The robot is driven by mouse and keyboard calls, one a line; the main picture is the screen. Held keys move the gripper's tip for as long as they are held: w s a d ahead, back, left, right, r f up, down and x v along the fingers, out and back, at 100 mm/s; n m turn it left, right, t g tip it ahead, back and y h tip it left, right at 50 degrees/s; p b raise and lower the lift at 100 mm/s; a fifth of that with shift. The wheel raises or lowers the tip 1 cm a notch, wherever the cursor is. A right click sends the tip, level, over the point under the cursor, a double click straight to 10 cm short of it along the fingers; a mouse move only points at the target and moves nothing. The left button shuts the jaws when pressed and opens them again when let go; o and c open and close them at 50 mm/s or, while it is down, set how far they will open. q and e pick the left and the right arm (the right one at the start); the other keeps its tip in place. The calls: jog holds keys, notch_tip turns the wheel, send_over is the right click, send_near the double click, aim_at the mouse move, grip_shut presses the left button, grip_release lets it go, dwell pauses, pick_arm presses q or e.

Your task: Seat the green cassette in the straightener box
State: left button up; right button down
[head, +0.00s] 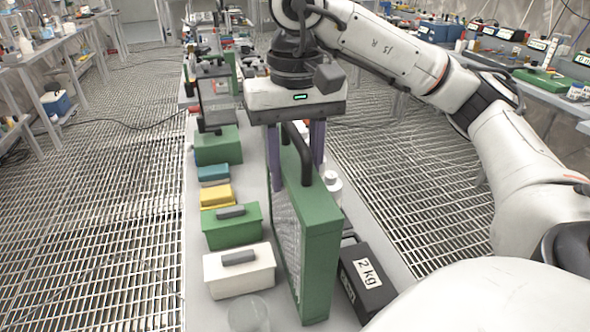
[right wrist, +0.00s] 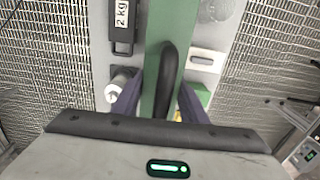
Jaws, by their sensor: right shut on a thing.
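The green cassette (head: 318,235) is a tall, thin green frame with a pale mesh face and a black handle on top. It stands upright over the narrow bench in the head view. My right gripper (head: 298,172) is above it with its purple fingers on either side of the handle, shut on the cassette. The right wrist view shows the cassette's green top edge (right wrist: 152,90) between the fingers. I cannot tell whether its lower edge touches the bench. A dark grey frame (head: 216,105) farther back may be the straightener box; I cannot be sure. My left gripper is out of view.
A white case (head: 238,277), a green case (head: 232,232), and yellow (head: 217,196) and blue (head: 213,173) boxes line the bench's left side. A black 2 kg weight (head: 365,278) is close right of the cassette. A clear glass (head: 249,314) stands at the front.

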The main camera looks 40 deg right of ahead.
jog(key=c, duration=1.5)
grip_release()
jog(key=shift+f, duration=0.15)
jog(key=o, duration=0.4)
